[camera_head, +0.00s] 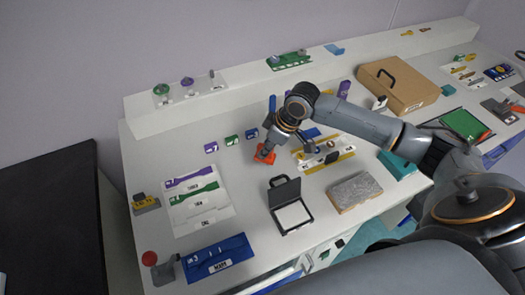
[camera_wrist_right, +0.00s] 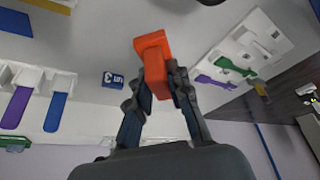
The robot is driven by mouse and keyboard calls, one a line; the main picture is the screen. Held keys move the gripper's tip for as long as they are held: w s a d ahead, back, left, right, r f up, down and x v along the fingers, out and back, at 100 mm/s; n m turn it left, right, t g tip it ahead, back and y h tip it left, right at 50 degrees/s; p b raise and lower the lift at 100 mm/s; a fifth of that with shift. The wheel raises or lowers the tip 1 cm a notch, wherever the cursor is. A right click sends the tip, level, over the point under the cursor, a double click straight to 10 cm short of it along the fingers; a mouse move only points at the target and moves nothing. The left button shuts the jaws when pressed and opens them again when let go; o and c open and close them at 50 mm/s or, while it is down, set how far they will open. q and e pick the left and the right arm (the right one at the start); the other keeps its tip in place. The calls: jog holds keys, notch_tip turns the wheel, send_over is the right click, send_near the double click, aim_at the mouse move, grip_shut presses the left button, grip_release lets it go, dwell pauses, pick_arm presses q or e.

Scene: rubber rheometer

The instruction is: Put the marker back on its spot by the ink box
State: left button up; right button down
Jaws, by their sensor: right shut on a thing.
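My right gripper (camera_head: 268,146) is shut on an orange, angular piece, which I take to be the marker (camera_head: 264,154). In the right wrist view, the marker (camera_wrist_right: 154,62) sits between the fingertips (camera_wrist_right: 160,85) and sticks out beyond them. In the head view it is low over the white table, behind the ink box; whether it touches the table I cannot tell. What I take to be the ink box (camera_head: 292,215) is a small open black case with a pale pad and a raised handled lid. My left gripper is not in view.
Small purple (camera_head: 210,147), green (camera_head: 231,140) and blue (camera_head: 252,133) blocks stand left of my right gripper. A white sheet with specimen strips (camera_head: 205,214) lies at left. A grey slab (camera_head: 354,191) lies right of the ink box. A cardboard box (camera_head: 405,90) stands at back right.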

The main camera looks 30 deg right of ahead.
jog(key=shift+w+d+f, duration=0.1)
jog(key=shift+w+f, duration=1.2)
jog(key=shift+f, duration=0.15)
notch_tip(320, 180, down, 2)
jog(key=shift+f+p, duration=0.1)
jog(key=shift+p, duration=0.85)
jog(key=shift+f, duration=0.4)
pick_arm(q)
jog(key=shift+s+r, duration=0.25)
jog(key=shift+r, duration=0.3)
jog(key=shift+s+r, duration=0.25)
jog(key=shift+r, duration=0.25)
pick_arm(e)
jog(key=shift+f, duration=0.1)
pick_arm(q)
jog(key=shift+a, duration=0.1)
pick_arm(e)
jog(key=shift+f, duration=0.1)
jog(key=c, duration=1.3)
grip_release()
jog(key=shift+o, duration=0.2)
